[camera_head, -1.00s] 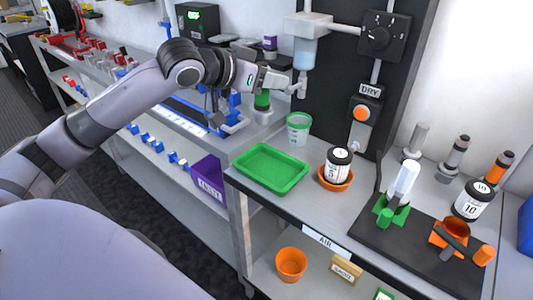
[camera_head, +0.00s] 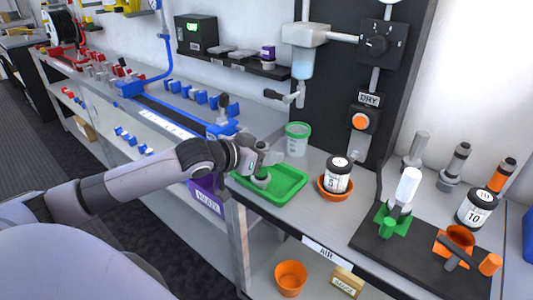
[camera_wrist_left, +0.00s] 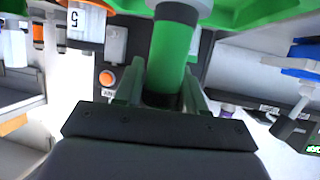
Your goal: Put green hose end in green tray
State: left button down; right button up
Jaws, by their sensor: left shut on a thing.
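The green tray (camera_head: 290,188) lies on the bench at the front left corner of the counter. My left gripper (camera_head: 262,172) is over the left part of the tray. It is shut on the green hose end (camera_wrist_left: 172,45), a green cylinder with a grey end. In the left wrist view the fingers of my left gripper (camera_wrist_left: 160,90) press on both sides of it, and the green tray (camera_wrist_left: 250,12) shows behind it. In the head view the hose end is mostly hidden by the gripper, and I cannot tell whether it touches the tray. My right gripper is not in view.
A clear cup with a green rim (camera_head: 297,140) stands behind the tray. A jar marked 5 (camera_head: 338,172) sits in an orange dish to its right. A black mat (camera_head: 385,240) with green and orange holders lies farther right. An orange cup (camera_head: 290,277) stands on the lower shelf.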

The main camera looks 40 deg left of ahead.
pick_arm(q)
jog(key=shift+f, duration=0.1)
jog(key=c, duration=0.6)
grip_release()
jog(key=shift+c, duration=0.2)
jog(key=p+v, duration=0.2)
jog(key=v, duration=1)
